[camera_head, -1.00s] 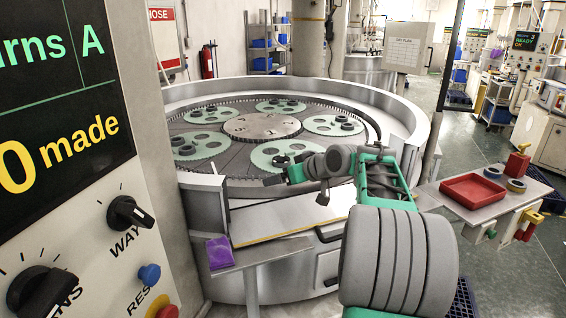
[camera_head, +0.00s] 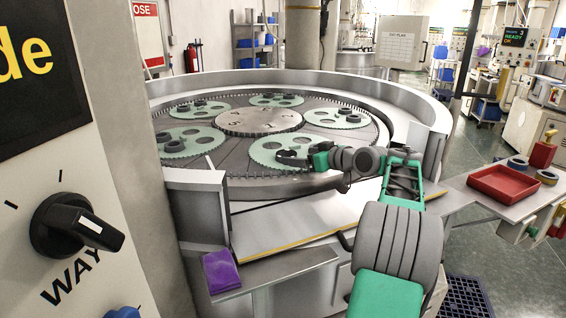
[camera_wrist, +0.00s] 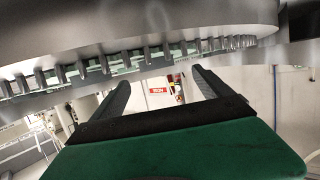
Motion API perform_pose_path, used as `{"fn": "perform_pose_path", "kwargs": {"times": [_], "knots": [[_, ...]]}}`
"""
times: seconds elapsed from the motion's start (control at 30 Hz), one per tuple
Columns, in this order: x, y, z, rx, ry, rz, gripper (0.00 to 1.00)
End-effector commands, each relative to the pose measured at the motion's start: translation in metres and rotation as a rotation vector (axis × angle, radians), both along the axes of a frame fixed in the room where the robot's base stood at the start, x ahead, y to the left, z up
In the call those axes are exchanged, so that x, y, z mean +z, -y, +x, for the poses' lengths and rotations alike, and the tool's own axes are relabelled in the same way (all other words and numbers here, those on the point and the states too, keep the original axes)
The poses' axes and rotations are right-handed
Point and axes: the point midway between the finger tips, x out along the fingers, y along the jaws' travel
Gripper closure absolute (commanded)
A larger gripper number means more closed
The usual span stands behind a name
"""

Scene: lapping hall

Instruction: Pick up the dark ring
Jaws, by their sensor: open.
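Several dark rings sit on green toothed carriers on the round lapping plate in the head view, among them one on the left carrier (camera_head: 172,146) and one on the right carrier (camera_head: 353,118). The frames do not single one out as the dark ring. My gripper (camera_head: 289,158) is over the near side of the plate, by the front carrier (camera_head: 262,151). In the wrist view my gripper (camera_wrist: 160,88) is open, with its two dark fingers apart and no ring visible between them. A grey toothed rim (camera_wrist: 105,65) crosses above the fingers there.
The machine's raised metal wall (camera_head: 405,100) curves around the plate. A control panel (camera_head: 70,215) stands close at left.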

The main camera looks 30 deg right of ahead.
Motion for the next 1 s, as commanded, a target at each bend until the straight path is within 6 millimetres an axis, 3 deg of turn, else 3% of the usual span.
{"fn": "perform_pose_path", "kwargs": {"times": [0.4, 0.63, 1.0], "knots": [[-0.014, -0.003, 0.06, -0.008, -0.002, 0.001, 0.11], [-0.016, -0.004, 0.063, -0.006, -0.002, 0.0, 0.11], [-0.016, -0.005, 0.063, -0.004, -0.002, 0.0, 0.41]]}}
